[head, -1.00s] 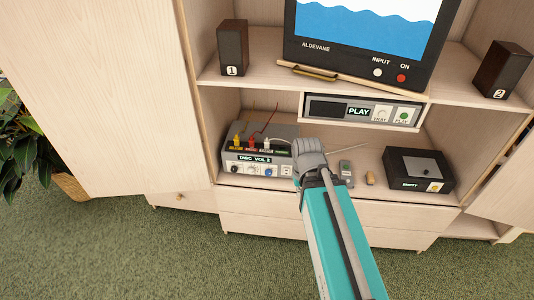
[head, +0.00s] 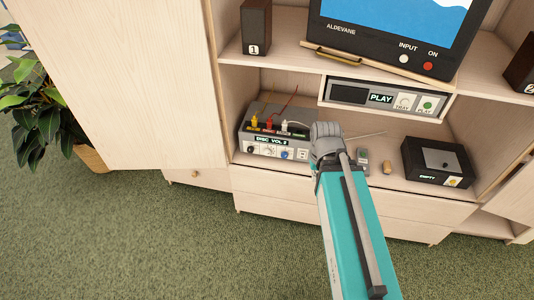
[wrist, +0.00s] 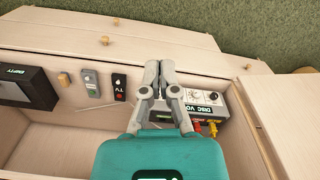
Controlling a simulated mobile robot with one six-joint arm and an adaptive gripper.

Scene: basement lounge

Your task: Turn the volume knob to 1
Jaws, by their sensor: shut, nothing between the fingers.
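The grey receiver (head: 244,138) stands on the middle shelf at the left, its display reading "DISC VOL 2". Its front has a row of knobs, including dark ones and a blue knob (head: 285,154); the labels are too small to read, so I cannot tell which is volume. In the wrist view the receiver (wrist: 222,122) is right of my gripper, with a black knob (wrist: 213,97) on its face. My gripper (wrist: 160,68) is shut and empty, its tips beside the receiver's front end. In the head view the gripper hides the receiver's right end.
A TV (head: 385,45) stands above a disc player (head: 390,97) showing "PLAY". A black box (head: 425,165) marked "EMPTY" sits right on the receiver's shelf. Remotes (wrist: 119,87) lie between. Coloured plugs and leads rise from the receiver. An open cabinet door (head: 130,90) is at left.

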